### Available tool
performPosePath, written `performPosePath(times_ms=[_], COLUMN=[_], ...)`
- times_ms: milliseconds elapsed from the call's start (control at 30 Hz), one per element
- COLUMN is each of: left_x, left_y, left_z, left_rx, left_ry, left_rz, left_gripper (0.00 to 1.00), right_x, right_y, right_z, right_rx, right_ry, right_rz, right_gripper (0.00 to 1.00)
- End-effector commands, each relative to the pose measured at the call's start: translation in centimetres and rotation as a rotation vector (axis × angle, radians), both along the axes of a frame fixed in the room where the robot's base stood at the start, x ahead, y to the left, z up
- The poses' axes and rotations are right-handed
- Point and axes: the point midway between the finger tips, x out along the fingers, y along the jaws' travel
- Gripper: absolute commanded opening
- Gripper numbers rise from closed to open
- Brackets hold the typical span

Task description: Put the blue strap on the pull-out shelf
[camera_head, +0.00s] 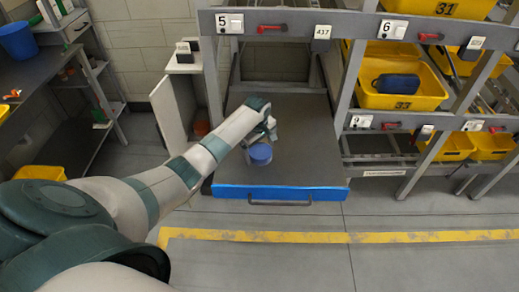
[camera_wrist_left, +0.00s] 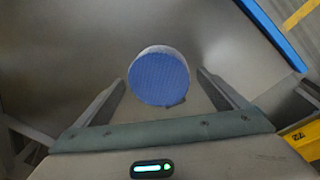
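The blue strap (camera_head: 260,154) is a round blue roll with a flat top, and it appears to rest on the grey pull-out shelf (camera_head: 300,170), which is drawn out and has a blue front edge with a handle. My left gripper (camera_head: 266,136) is just above and behind the strap in the head view. In the left wrist view the strap (camera_wrist_left: 158,78) lies between the open fingertips (camera_wrist_left: 161,76), with a visible gap on each side. I cannot tell whether anything touches it. My right gripper is not in view.
A rack with yellow bins (camera_head: 400,101) stands right of the shelf; one bin holds a dark blue pouch (camera_head: 397,83). A workbench with a blue bin (camera_head: 18,40) is at the left. A white cabinet (camera_head: 172,115) stands left of the shelf. Yellow floor tape (camera_head: 300,237) runs in front.

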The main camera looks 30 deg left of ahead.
Motion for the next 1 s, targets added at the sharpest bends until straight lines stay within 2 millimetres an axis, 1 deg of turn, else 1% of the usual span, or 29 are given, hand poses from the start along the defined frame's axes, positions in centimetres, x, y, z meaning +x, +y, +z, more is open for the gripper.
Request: performPosePath(times_ms=[267, 467, 667, 900, 1000], left_x=[0.0, -0.1, -0.5, -1.1, -1.4], left_y=[0.0, 0.0, -0.2, -0.5, -0.6], left_z=[0.2, 1.3, 3.9, 8.3, 9.8], left_rx=[0.001, -0.001, 0.000, 0.000, 0.000], left_ry=[-0.001, -0.002, -0.004, -0.004, -0.004], left_rz=[0.000, 0.001, -0.001, 0.000, 0.001], left_gripper=[0.93, 0.93, 0.93, 0.93, 0.93], right_x=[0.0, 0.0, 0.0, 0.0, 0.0], right_y=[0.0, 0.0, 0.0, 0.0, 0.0], right_z=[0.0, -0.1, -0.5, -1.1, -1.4], right_rx=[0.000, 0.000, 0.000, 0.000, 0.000], right_ry=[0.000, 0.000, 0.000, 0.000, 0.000], right_rz=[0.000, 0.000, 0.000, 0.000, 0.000], right_gripper=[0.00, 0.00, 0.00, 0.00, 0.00])
